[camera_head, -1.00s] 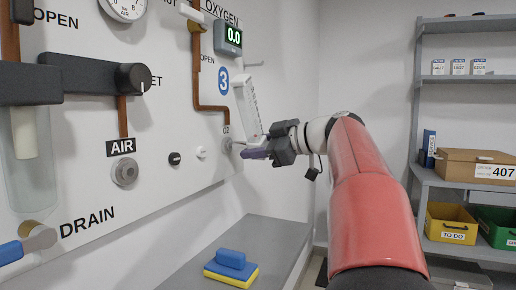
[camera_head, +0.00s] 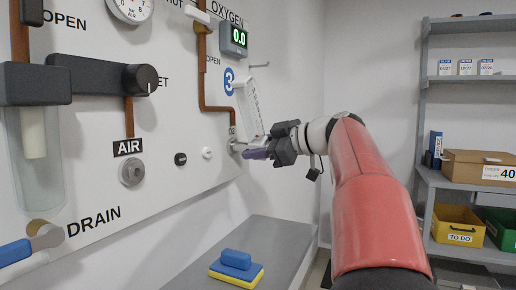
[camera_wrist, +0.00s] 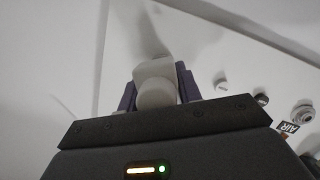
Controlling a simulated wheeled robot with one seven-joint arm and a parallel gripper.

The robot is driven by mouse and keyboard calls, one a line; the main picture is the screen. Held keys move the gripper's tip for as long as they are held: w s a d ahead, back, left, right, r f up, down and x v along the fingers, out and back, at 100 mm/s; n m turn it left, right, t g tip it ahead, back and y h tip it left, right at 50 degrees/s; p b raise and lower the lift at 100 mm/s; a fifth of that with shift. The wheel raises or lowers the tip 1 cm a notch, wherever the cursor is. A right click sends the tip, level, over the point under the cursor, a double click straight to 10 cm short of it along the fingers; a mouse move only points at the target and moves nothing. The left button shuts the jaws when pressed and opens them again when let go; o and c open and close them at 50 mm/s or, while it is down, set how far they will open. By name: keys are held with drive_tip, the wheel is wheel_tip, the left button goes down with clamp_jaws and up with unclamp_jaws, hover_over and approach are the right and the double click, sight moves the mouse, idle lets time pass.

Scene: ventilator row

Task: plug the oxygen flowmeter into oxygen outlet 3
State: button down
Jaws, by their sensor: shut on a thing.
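The oxygen flowmeter, an upright pale tube with scale marks (camera_head: 252,107), stands at the wall panel in the head view. My gripper (camera_head: 259,152), with purple fingers, is shut on its lower part. The wrist view shows its white rounded body (camera_wrist: 156,84) between the fingers (camera_wrist: 157,90). Oxygen outlet 3 (camera_head: 234,145), a metal fitting under the O2 label and blue 3 sign (camera_head: 230,82), is directly left of my gripper. The flowmeter's base is close to the outlet; I cannot tell whether its plug is seated.
The air outlet (camera_head: 132,172) and two small knobs (camera_head: 180,159) are further left on the panel. A blue and yellow block (camera_head: 236,267) lies on the grey bench (camera_head: 275,240) below. Shelves with boxes (camera_head: 478,166) stand at the right.

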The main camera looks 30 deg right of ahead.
drive_tip(key=shift+a+r, duration=0.1)
drive_tip(key=c, duration=0.9)
unclamp_jaws()
drive_tip(key=shift+w, duration=0.1)
